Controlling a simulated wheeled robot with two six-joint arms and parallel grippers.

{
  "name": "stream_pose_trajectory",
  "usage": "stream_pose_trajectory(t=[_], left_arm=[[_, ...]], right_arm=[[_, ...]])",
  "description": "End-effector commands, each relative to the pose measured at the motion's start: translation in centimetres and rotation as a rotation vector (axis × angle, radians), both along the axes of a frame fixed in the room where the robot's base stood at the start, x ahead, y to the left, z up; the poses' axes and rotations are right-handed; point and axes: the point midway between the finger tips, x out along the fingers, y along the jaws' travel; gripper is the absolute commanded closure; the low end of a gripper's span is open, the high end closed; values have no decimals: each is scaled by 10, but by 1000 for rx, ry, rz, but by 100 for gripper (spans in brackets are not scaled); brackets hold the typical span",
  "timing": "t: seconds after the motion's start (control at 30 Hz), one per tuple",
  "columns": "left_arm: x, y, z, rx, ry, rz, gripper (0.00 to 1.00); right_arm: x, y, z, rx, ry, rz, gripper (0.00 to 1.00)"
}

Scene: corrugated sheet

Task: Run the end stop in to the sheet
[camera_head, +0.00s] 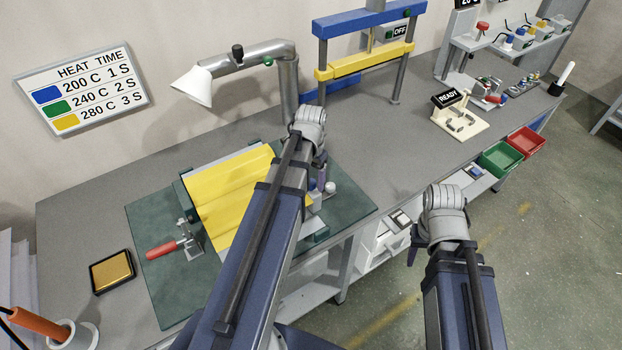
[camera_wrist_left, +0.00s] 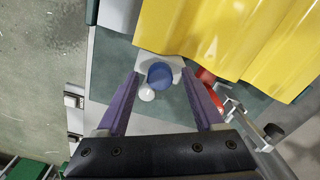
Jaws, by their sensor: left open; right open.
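The yellow corrugated sheet (camera_head: 232,192) lies on a fixture on the green mat (camera_head: 160,295). It also fills the upper right of the left wrist view (camera_wrist_left: 230,35). What looks like the end stop (camera_wrist_left: 178,66) is a pale plate with a blue knob (camera_wrist_left: 160,76) and a small white ball (camera_wrist_left: 146,95), close by the sheet's edge. I cannot tell whether it touches the sheet. My left gripper (camera_wrist_left: 162,105) is open, its purple fingers on either side of the knob and ball. My right gripper (camera_head: 414,246) hangs in front of the bench, apparently empty.
A red-handled toggle clamp (camera_head: 178,244) stands left of the sheet, and another red handle (camera_wrist_left: 212,88) lies near my left gripper's right finger. A lamp (camera_head: 245,65), a blue-and-yellow press (camera_head: 365,60) and a READY stand (camera_head: 458,118) are further back. My left arm hides part of the fixture.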

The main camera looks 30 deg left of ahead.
Motion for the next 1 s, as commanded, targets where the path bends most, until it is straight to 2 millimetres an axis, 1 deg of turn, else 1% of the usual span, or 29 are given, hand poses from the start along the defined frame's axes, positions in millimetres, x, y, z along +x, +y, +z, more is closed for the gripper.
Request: stream_pose_trajectory(t=[0.17,0.27,0.47,0.7,0.8,1.0], left_arm=[[0,0,4,0,0,0,31],[0,0,11,0,0,0,31],[0,0,33,0,0,0,31],[0,0,66,0,0,0,31],[0,0,75,0,0,0,31],[0,0,79,0,0,0,31]], right_arm=[[0,0,4,0,0,0,50],[0,0,11,0,0,0,50],[0,0,33,0,0,0,50],[0,0,66,0,0,1,50],[0,0,75,0,0,1,50],[0,0,79,0,0,2,50]])
